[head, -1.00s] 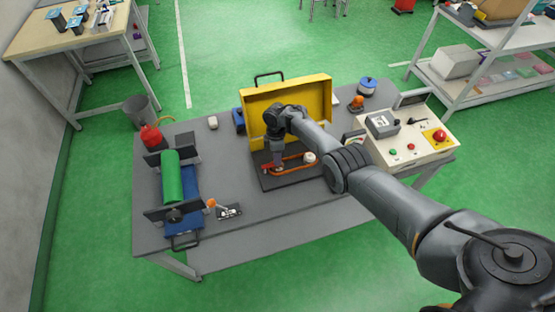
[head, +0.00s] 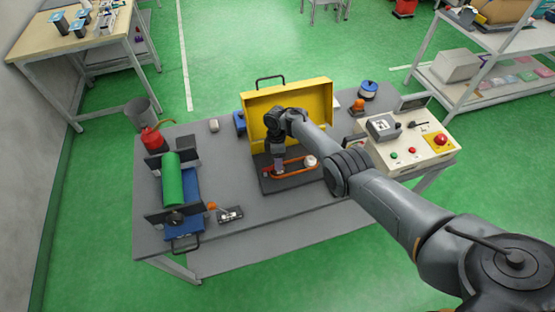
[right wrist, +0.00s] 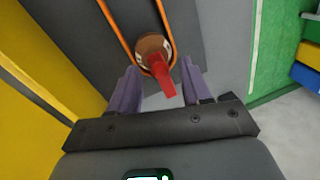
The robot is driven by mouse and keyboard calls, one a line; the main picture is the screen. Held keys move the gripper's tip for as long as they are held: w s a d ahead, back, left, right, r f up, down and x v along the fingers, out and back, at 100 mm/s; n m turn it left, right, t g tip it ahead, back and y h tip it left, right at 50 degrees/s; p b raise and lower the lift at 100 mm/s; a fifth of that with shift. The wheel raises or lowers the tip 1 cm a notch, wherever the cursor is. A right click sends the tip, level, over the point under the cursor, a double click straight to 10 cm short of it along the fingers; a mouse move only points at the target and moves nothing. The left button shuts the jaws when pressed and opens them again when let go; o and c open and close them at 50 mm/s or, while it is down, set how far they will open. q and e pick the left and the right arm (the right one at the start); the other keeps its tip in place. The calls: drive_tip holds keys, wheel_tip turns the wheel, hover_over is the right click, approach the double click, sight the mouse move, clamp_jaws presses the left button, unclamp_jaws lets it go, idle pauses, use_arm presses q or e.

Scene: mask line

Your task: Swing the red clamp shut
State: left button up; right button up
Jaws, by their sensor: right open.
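The red clamp (right wrist: 163,78) shows in the right wrist view as a short red lever on a round brown post, with an orange band looped around the post. Its free end points down toward my gripper. My right gripper (right wrist: 160,84) is open, with one purple-grey finger on each side of the red lever; I cannot tell whether either touches it. In the head view my right gripper (head: 277,165) points down over the left end of the dark board (head: 292,182) and hides most of the clamp. The orange band (head: 297,162) runs to a white roller (head: 311,161). My left gripper is out of view.
An open yellow case (head: 315,97) stands just behind the board. A control box (head: 418,148) with a red button is at right. A green cylinder (head: 172,180) in a blue fixture and a small orange-knobbed clamp (head: 230,214) are at left. The front table strip is clear.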

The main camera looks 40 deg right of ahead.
wheel_tip(320, 180, up, 10)
drive_tip(key=w+d+p, duration=0.1)
drive_tip(key=p, duration=0.2)
drive_tip(key=shift+w+d+r, duration=0.15)
drive_tip(key=shift+w+r, duration=0.1)
drive_tip(key=shift+w, duration=0.1)
